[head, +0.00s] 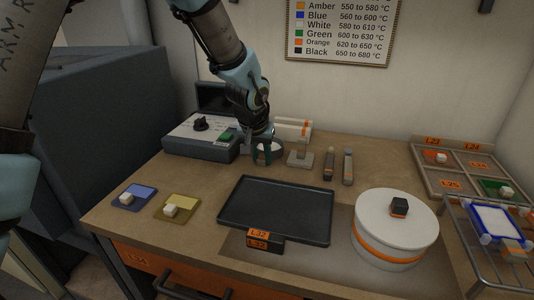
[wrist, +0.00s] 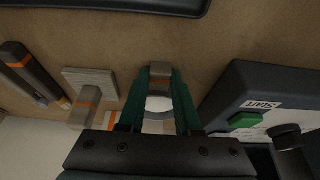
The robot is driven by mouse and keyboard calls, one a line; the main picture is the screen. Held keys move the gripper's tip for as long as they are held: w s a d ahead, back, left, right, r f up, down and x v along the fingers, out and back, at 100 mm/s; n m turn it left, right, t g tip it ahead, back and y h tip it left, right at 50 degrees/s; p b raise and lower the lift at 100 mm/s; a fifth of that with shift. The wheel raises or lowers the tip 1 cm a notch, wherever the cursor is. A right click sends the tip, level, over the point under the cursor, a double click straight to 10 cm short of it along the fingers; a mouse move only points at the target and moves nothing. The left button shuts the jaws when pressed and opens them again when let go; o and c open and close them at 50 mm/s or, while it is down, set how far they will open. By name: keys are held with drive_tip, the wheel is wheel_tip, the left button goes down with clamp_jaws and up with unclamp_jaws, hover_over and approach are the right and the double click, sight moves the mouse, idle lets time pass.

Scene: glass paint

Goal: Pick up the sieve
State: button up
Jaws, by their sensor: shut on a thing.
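The sieve (head: 268,156) is a small round piece with a dark rim and pale middle, at the back of the table beside the control box. In the wrist view my gripper (wrist: 160,82) is shut on the sieve's grip. I cannot tell whether the sieve is clear of the table.
The control box (head: 205,136) stands close left. A flat block with a handle (head: 299,156) and two banded tools (head: 328,164) lie right. A black tray (head: 276,208), white round kiln-like drum (head: 395,238) and compartment rack (head: 460,170) stand nearer or farther right. Glass plates (head: 143,192) lie front left.

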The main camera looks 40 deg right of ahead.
clamp_jaws()
